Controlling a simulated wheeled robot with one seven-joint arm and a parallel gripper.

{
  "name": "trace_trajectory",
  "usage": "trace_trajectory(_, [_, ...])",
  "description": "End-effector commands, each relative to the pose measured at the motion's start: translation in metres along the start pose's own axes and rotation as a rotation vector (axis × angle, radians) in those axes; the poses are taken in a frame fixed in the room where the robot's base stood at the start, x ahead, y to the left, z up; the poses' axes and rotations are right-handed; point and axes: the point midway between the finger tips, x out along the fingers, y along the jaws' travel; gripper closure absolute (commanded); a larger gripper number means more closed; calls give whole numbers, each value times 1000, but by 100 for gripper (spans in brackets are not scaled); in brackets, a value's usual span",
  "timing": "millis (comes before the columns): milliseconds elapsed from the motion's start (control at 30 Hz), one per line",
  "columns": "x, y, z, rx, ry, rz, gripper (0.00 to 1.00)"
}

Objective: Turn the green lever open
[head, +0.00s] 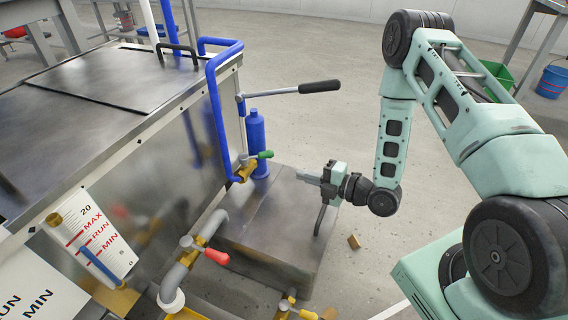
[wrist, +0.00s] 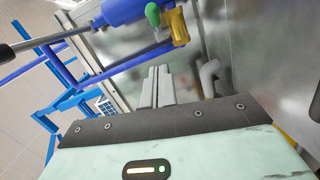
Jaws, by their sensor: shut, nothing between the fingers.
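The green lever (head: 264,155) sits on a brass valve (head: 244,170) at the lower end of a blue pipe on the tank's side. It points right, towards my arm. In the wrist view the green lever (wrist: 153,14) shows at the top, on the brass valve (wrist: 178,26). My gripper (head: 300,175) is shut and empty. It is to the right of the green lever and a little lower in the picture, apart from it. In the wrist view its closed fingers (wrist: 158,75) point up the picture, below the lever.
A red lever (head: 217,257) is on a lower grey pipe. A black-handled lever (head: 319,87) juts right above the green one. A blue cylinder (head: 256,140) stands behind the green lever. A grey metal block (head: 265,240) lies below my gripper. The floor to the right is mostly clear.

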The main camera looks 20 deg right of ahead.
Motion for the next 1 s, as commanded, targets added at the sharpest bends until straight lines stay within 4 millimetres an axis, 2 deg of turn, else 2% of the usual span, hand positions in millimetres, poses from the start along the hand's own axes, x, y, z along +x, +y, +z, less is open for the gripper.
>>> trace_trajectory(167, [25, -2, 0, -3, 2, 3, 100])
trace_trajectory(533, [100, -3, 1, -3, 2, 4, 100])
trace_trajectory(733, [118, -2, 22, -2, 0, 4, 100])
trace_trajectory(1000, [125, 0, 29, 0, 0, 2, 100])
